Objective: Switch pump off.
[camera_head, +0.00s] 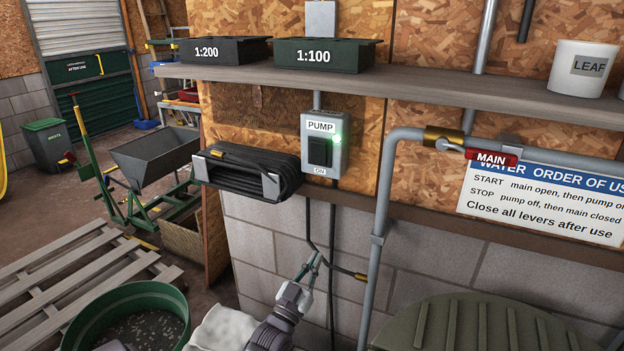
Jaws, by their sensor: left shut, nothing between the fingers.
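The pump switch box (310,163) is grey and fixed to the wooden wall panel, with a "PUMP" label on top and "ON" at its lower edge. Its black rocker (319,152) sits in the middle, and a green light (337,138) glows at its right. My left gripper (316,258) is below the box, in front of the block wall, its fingers pointing up and together with nothing between them. It is apart from the switch. My right gripper is not in view.
A grey pipe (381,220) with the red "MAIN" lever (491,158) runs at the right. A shelf (420,91) with bins is above. A green ribbed lid (475,325) is lower right.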

